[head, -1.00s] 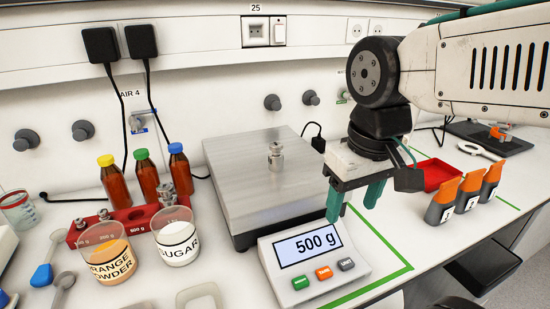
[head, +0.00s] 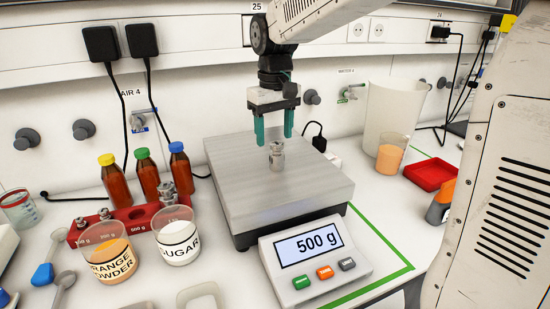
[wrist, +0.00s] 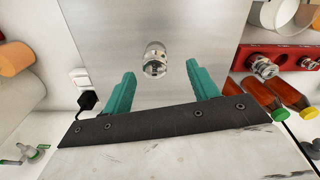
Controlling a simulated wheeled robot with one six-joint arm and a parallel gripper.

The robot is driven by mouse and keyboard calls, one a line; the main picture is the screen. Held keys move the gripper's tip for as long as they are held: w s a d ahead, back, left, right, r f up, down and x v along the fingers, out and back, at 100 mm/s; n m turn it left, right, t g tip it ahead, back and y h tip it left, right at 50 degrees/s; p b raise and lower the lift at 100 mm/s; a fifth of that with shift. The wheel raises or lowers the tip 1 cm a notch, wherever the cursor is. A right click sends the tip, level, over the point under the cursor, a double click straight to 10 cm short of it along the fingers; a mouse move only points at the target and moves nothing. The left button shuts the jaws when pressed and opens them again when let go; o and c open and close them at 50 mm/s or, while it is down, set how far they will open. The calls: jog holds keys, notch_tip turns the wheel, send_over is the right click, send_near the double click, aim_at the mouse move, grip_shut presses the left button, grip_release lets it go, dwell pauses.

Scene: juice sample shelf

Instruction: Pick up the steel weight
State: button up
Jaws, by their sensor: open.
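The steel weight (head: 276,156) stands upright on the metal plate of the scale (head: 290,190). The scale's display (head: 308,246) reads 500 g. My gripper (head: 273,138) is open, with its two green fingers pointing down above the plate around the weight's position in the head view. In the wrist view, the weight (wrist: 155,60) lies between the lines of the two fingers and a little beyond their tips (wrist: 160,80). Nothing is between the fingers' pads that I can see, and I cannot tell the exact height gap.
A red rack (head: 125,222) with more steel weights (head: 167,191) stands left of the scale, by several capped bottles (head: 147,175). Cups of orange powder (head: 108,255) and sugar (head: 177,240) stand in front. A white jug (head: 392,108), orange-filled beaker (head: 391,155) and red tray (head: 432,174) are at right.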

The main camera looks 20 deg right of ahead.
aim_at(277, 153)
jog(key=f, duration=0.6)
jog(key=shift+w+d+f, duration=0.15)
jog(key=shift+d+f, duration=0.2)
jog(key=shift+f, duration=0.05)
grip_shut()
